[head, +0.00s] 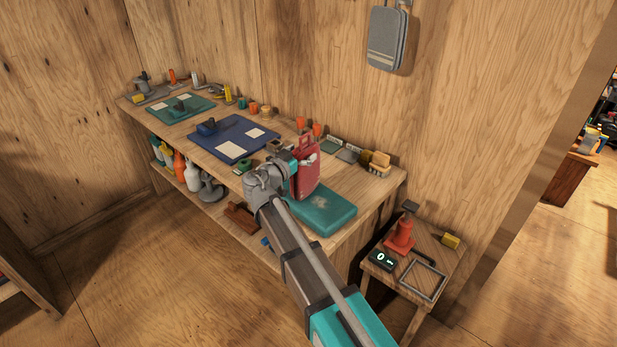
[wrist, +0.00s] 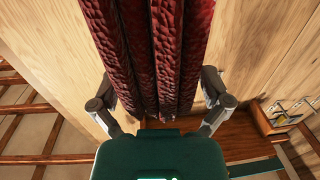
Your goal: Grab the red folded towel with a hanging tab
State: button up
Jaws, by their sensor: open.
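The red folded towel (head: 305,180) is upright over the right part of the workbench, with its hanging tab (head: 307,141) at the top. In the wrist view the towel's dark red folded layers (wrist: 158,50) fill the upper middle. My gripper (wrist: 160,95) is open, with one finger on each side of the towel. A small gap shows between the towel and each finger, so I cannot see firm contact. In the head view my gripper (head: 307,160) is at the towel's upper part and hides some of it. What supports the towel is not clear.
A blue mat (head: 228,150) and several small items lie farther left. A grey folded towel (head: 386,42) hangs on the wall. A small stool (head: 437,257) holds a red tool (head: 400,237).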

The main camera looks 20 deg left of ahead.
jog(key=c, duration=1.3)
jog(key=shift+r, duration=0.15)
notch_tip(320, 180, up, 3)
jog(key=p, duration=0.3)
jog(key=shift+c, duration=0.2)
jog(key=s+d+r+p, duration=0.2)
jog(key=s+r+p, duration=0.7)
jog(key=s, duration=0.5)
jog(key=shift+d+r+p, duration=0.15)
jog(key=shift+r+p, duration=0.2)
jog(key=shift+p, duration=0.15)
jog(key=shift+w, duration=0.1)
